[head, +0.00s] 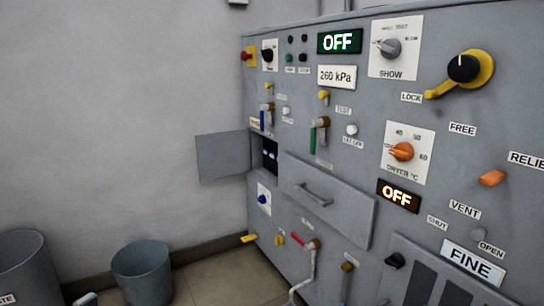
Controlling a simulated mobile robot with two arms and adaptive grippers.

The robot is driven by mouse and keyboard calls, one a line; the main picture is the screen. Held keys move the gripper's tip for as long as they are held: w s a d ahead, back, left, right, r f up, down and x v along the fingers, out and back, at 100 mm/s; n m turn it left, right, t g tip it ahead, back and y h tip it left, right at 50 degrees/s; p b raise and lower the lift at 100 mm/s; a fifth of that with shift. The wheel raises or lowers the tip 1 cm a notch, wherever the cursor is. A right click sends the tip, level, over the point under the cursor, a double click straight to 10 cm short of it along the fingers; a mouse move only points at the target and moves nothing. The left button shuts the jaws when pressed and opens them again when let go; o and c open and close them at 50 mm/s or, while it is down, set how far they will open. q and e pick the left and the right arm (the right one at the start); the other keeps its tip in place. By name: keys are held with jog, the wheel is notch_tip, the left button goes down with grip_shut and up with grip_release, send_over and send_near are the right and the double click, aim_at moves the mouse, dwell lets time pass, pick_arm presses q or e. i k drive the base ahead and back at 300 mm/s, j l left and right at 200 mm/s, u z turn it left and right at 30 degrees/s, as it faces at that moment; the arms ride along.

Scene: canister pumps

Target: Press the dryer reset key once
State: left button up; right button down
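The grey control panel (350,100) fills the middle and right of the head view. An orange dryer knob (401,152) sits on a white dial plate marked DRYER °C. Below it is a dark display (398,196) reading OFF in orange. I cannot pick out a key with a readable dryer reset label. A small white button (352,130) sits left of the dial above a small label too blurred to read, and another white button (286,111) is further left. Neither of my grippers is in view.
A small door (223,157) stands open at the panel's left edge. A drawer (328,197) with a handle juts out slightly. A yellow lever with a black knob (463,68) is at the upper right. A grey bucket (142,272) and a bin (25,265) stand at the lower left.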

aim_at(273, 155)
jog(key=i+j+z, duration=0.1)
jog(key=i+j, duration=0.5)
jog(key=i+j+z, duration=0.15)
jog(key=i+j, duration=0.15)
jog(key=j, duration=0.2)
jog(key=i+j, duration=0.3)
jog(key=i+j+z, duration=0.15)
jog(key=j, duration=0.35)
jog(key=i+j+z, duration=0.1)
jog(key=i+j, duration=0.25)
jog(key=j, duration=0.1)
